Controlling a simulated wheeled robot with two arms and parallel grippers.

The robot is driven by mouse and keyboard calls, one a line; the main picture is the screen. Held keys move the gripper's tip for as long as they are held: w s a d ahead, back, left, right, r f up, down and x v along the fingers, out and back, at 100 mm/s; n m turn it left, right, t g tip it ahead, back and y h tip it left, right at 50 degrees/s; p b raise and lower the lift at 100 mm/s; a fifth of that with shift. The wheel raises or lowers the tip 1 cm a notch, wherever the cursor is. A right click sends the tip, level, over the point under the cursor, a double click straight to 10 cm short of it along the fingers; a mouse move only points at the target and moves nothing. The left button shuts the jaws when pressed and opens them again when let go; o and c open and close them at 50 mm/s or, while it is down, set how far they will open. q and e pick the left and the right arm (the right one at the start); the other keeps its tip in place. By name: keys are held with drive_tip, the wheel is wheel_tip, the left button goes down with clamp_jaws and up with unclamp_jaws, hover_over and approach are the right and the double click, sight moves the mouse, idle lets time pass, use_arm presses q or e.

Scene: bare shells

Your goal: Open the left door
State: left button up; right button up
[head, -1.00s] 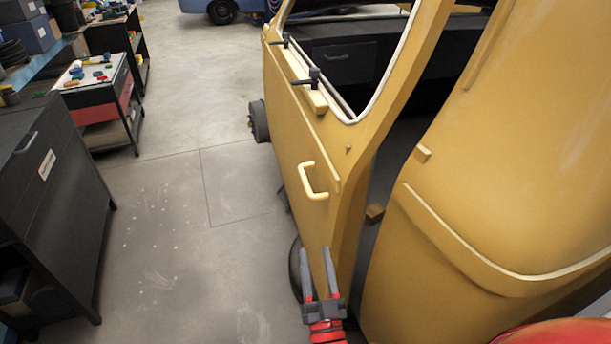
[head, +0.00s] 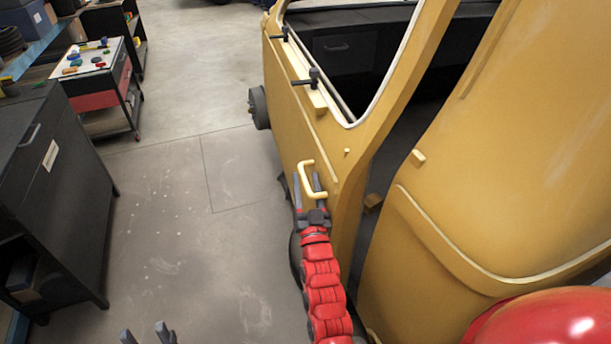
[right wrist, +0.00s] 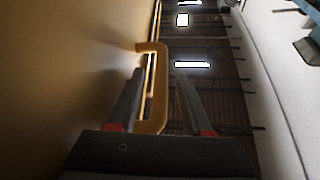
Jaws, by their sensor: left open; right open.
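The yellow car door (head: 290,130) stands in the middle of the head view, with a dark gap between its edge and the body on the right. Its pale yellow handle (head: 304,176) is a bent bar on the outer face. My right gripper (head: 309,179) is open at the handle. In the right wrist view the handle (right wrist: 155,95) stands between the two spread fingers (right wrist: 157,75), nearer the left one. Contact cannot be told. My left gripper (head: 146,335) shows only its open fingertips at the bottom edge, over the floor, away from the door.
A black cabinet (head: 62,190) stands at the left. Behind it is a cart (head: 100,98) with small coloured items on top. Open concrete floor (head: 180,230) lies between these and the car. The yellow rear body (head: 500,180) fills the right side.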

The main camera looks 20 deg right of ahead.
drive_tip(key=shift+w+r, duration=0.1)
drive_tip(key=shift+w, duration=0.25)
clamp_jaws()
idle(1.2)
